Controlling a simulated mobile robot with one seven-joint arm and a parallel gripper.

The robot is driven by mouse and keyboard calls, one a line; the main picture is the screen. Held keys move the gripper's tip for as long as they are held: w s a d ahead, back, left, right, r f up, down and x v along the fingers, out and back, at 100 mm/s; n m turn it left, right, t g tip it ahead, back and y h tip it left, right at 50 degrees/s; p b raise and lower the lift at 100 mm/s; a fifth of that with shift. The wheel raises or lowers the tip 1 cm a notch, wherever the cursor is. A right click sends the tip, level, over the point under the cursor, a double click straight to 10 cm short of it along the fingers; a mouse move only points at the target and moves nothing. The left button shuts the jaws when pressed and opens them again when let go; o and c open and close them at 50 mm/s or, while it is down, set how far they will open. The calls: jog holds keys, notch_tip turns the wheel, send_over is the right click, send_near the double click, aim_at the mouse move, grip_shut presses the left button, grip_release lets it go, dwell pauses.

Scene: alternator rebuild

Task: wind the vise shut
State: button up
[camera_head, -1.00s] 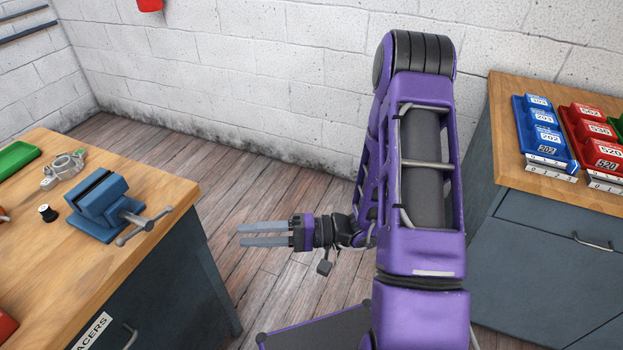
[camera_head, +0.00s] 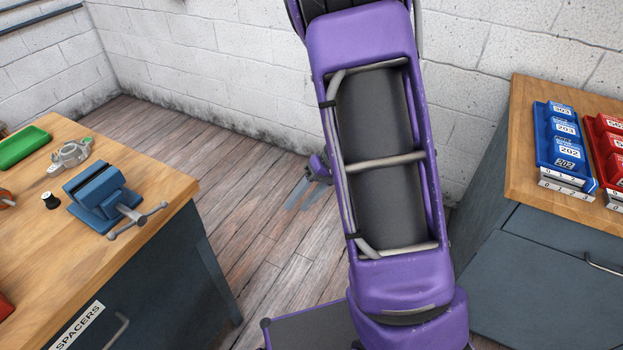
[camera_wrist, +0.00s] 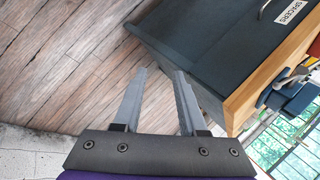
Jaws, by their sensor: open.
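The blue vise (camera_head: 99,197) stands on the wooden bench at the left in the head view. Its handle (camera_head: 138,220), a grey cross-bar, sticks out towards the bench's right edge. Part of the vise also shows at the right edge of the wrist view (camera_wrist: 298,97). A dark gap shows between its jaws. My gripper (camera_head: 297,196) is over the floor, right of the bench and apart from the vise, partly hidden behind my purple arm. In the wrist view my gripper (camera_wrist: 158,75) has its two grey fingers apart with nothing between them.
The left bench (camera_head: 150,185) also bears a green tray (camera_head: 22,146), a grey metal part (camera_head: 70,154) and a small black spool (camera_head: 50,201). A second bench (camera_head: 522,180) with blue bins (camera_head: 560,140) and red bins stands at the right. Open floor lies between the benches.

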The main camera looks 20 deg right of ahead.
jog(key=shift+t+h, duration=0.4)
jog(key=shift+h, duration=0.4)
jog(key=w+d+r, duration=0.2)
jog(key=shift+w+d+r, duration=0.15)
jog(key=shift+w+d, duration=0.1)
jog(key=shift+d, duration=0.1)
